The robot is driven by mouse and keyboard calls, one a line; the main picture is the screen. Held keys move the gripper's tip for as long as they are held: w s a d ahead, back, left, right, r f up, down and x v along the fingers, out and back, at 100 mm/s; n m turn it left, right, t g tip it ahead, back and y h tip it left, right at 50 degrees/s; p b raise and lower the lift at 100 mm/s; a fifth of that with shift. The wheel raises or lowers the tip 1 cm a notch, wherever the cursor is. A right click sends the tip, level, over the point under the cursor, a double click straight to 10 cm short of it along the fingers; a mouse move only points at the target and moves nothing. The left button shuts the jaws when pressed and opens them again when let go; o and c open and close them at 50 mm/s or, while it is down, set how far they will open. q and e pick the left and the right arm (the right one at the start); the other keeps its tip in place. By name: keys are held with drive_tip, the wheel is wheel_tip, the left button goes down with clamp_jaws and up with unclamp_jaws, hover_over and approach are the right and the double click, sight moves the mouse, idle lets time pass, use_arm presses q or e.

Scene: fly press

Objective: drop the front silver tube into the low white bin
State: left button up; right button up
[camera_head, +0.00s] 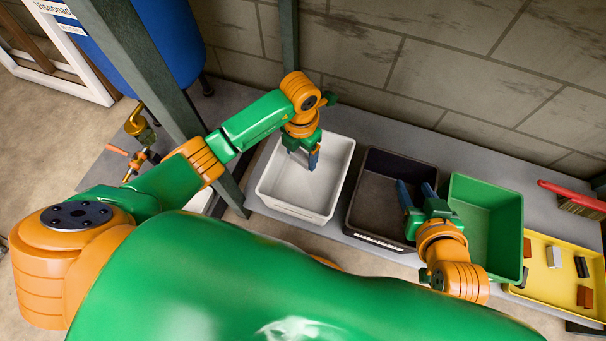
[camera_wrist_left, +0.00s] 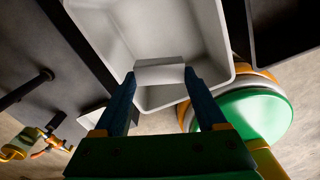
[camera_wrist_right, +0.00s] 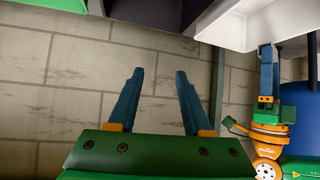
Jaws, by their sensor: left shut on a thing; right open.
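The low white bin (camera_head: 325,209) stands at the left of the row of bins in the head view, with its inside visible. My left gripper (camera_head: 303,158) is over this bin, its fingers pointing down. In the left wrist view its blue fingers are shut on a short, pale silver-grey piece, the silver tube (camera_wrist_left: 160,72), with the white bin (camera_wrist_left: 210,35) behind it. In the head view the tube cannot be made out. My right gripper (camera_head: 415,190) is over the black bin, near the green bin. Its fingers are apart and empty in the right wrist view (camera_wrist_right: 160,85).
The black bin (camera_head: 385,163) and the green bin (camera_head: 508,245) stand to the right of the white bin on a grey bench (camera_head: 420,143). A yellow tray (camera_head: 547,287) holds several small blocks. A red brush (camera_head: 575,198) lies at the far right. A metal post (camera_head: 150,75) stands left.

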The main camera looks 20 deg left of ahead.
use_arm(q)
drive_tip(key=shift+f, duration=0.15)
drive_tip(key=o, duration=1.3)
drive_tip(key=shift+c, duration=0.2)
drive_tip(key=shift+r+p, duration=0.65)
drive_tip(key=shift+r, duration=0.05)
drive_tip(key=shift+r+p, duration=0.6)
drive_tip(key=shift+r, duration=0.05)
use_arm(e)
drive_tip(key=s+d+f+g+h, duration=0.25)
drive_tip(key=s+f+g, duration=0.45)
drive_tip(key=s, duration=0.4)
use_arm(q)
wheel_tip(320, 180, up, 4)
drive_tip(key=p, duration=0.4)
drive_tip(key=shift+r, duration=0.2)
use_arm(e)
wheel_tip(320, 180, down, 10)
drive_tip(key=s+g, duration=0.1)
drive_tip(key=shift+d+y, duration=0.35)
drive_tip(key=shift+d, duration=0.05)
